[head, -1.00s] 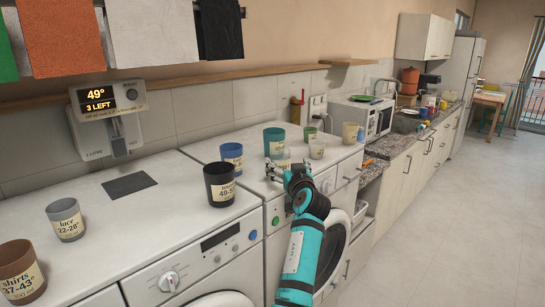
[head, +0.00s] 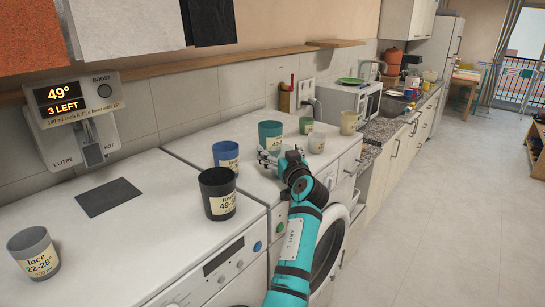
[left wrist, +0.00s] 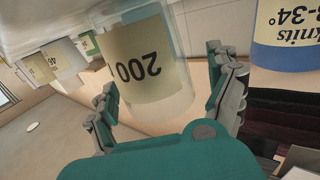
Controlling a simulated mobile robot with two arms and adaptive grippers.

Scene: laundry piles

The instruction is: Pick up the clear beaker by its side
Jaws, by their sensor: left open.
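The clear beaker (left wrist: 150,65) has a cream label reading 200 and appears upside down in the left wrist view. My left gripper (left wrist: 168,85) is open, with one finger on each side of the beaker. I cannot tell whether the fingers touch it. In the head view my left gripper (head: 272,160) is low over the far washing machine's top, in front of the teal cup, and mostly hides the beaker. My right gripper is not in view.
A blue cup (head: 226,156) stands close left of the gripper, also beside it in the left wrist view (left wrist: 285,35). A teal cup (head: 270,134), black cup (head: 217,194), green cup (head: 306,125) and small cream cup (head: 317,143) stand nearby. The machine's front edge is close.

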